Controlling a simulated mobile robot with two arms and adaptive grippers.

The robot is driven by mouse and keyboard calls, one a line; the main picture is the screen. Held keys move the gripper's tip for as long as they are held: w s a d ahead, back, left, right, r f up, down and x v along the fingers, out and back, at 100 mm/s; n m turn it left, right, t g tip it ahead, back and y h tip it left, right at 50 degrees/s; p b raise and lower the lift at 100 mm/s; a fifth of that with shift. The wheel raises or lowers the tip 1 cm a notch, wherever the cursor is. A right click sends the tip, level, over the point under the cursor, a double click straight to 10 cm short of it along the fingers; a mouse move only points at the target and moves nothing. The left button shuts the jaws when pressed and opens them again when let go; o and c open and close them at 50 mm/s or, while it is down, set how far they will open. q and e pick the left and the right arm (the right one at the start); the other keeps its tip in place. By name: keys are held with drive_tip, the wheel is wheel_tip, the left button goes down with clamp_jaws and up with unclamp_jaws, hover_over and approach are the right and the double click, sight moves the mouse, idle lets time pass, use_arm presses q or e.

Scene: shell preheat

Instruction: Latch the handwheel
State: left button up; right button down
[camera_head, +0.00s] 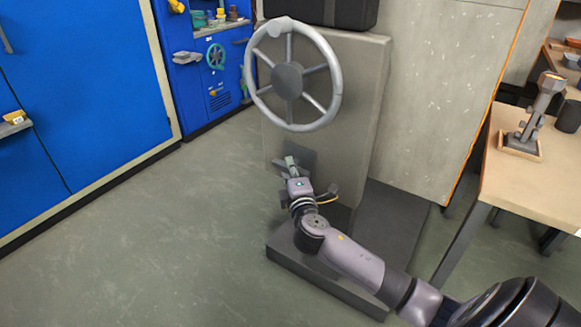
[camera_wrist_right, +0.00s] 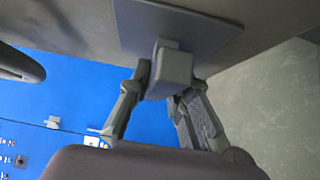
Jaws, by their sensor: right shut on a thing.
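The grey handwheel (camera_head: 288,80), with a round hub and several spokes, is mounted on the front of a grey cabinet (camera_head: 357,80). Below it, a small latch block (camera_wrist_right: 172,68) stands out from a flat plate (camera_wrist_right: 172,28); the plate also shows in the head view (camera_head: 302,157). My right gripper (camera_head: 291,168) is below the wheel, apart from its rim. In the right wrist view its fingers (camera_wrist_right: 168,82) are shut on the block, one on each side. The gripper partly hides the block in the head view. My left gripper is not in view.
A dark low platform (camera_head: 398,215) lies at the cabinet's foot. A wooden table (camera_head: 520,185) with a lamp-like tool (camera_head: 541,105) stands at the right. A blue wall (camera_head: 80,90) and shelf unit (camera_head: 190,75) are at the left. The floor (camera_head: 150,240) at left is clear.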

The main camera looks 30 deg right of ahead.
drive_tip(key=c, duration=1.5)
unclamp_jaws()
drive_tip(key=shift+s, duration=0.1)
drive_tip(key=v, duration=1.2)
drive_tip(key=shift+f, duration=0.1)
